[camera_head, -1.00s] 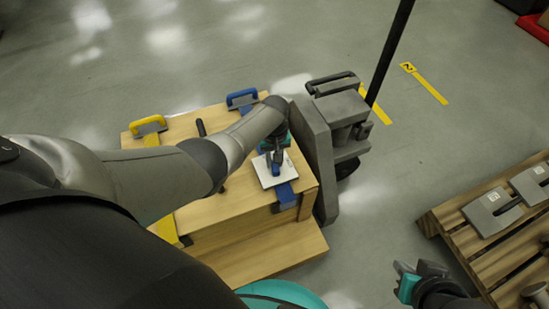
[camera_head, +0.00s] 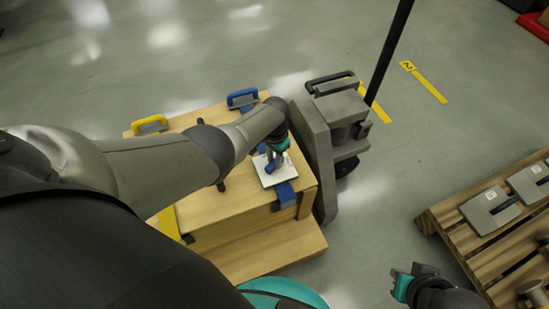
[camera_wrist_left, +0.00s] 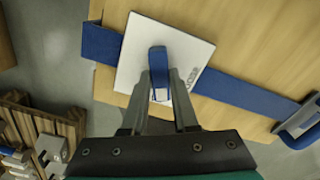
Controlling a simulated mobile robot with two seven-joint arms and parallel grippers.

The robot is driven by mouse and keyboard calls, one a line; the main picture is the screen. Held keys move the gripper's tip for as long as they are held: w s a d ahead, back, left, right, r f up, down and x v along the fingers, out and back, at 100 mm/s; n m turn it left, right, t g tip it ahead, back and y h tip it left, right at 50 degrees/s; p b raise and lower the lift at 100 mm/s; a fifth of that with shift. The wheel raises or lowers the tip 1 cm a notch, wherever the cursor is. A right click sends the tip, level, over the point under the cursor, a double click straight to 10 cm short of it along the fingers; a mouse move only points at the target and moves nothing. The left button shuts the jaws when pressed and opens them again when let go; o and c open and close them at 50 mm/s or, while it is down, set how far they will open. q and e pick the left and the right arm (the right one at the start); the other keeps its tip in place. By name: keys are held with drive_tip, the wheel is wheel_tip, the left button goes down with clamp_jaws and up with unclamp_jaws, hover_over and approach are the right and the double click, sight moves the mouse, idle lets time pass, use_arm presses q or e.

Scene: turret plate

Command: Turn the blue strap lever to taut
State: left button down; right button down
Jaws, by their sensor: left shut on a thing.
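The blue lever (camera_wrist_left: 157,62) stands on a white plate (camera_wrist_left: 188,50) in the left wrist view. My left gripper (camera_wrist_left: 160,88) is shut on the lever, with one finger on each side. In the head view my left gripper (camera_head: 275,151) is over the white plate (camera_head: 284,172), and the lever (camera_head: 272,166) shows just below it. A blue strap (camera_wrist_left: 245,95) runs under the plate across the wooden crate (camera_head: 225,205). Lettering on the plate is partly hidden by a finger. My right gripper (camera_head: 402,283) is low at the right, away from the crate; its jaw opening is unclear.
A yellow strap handle (camera_head: 151,124) and a blue one (camera_head: 242,98) sit at the crate's far edge. A grey block-like fixture (camera_head: 322,140) stands close on the crate's right. A wooden pallet (camera_head: 450,225) with grey plates is at far right. Floor between is clear.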

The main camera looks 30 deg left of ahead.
use_arm(q)
drive_tip(key=m, duration=0.5)
use_arm(e)
drive_tip(key=shift+f, duration=0.1)
idle(0.7)
use_arm(q)
drive_tip(key=c, duration=0.7)
unclamp_jaws()
drive_tip(key=shift+r, duration=0.15)
use_arm(e)
drive_tip(key=shift+w, duration=0.1)
